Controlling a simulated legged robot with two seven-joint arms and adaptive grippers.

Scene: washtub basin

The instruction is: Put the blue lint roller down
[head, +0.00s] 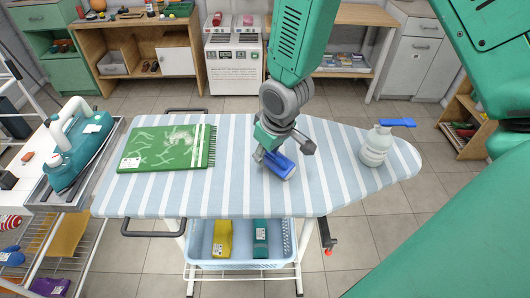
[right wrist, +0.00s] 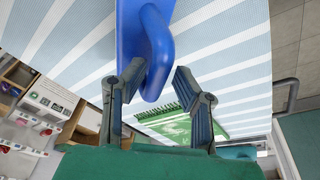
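The blue lint roller (head: 281,165) lies on the striped ironing board (head: 330,190), near its middle. Its blue handle also shows in the right wrist view (right wrist: 158,50). My right gripper (head: 283,152) is low over the board, right at the roller. In the right wrist view its two fingers (right wrist: 158,72) are spread on either side of the handle's end, with a small gap on the right finger's side. Part of the roller is hidden behind the gripper in the head view. My left gripper is out of view.
A folded green patterned cloth (head: 166,148) lies on the board's left part. A green iron (head: 72,145) rests at the far left. The board between bottle and roller is clear.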

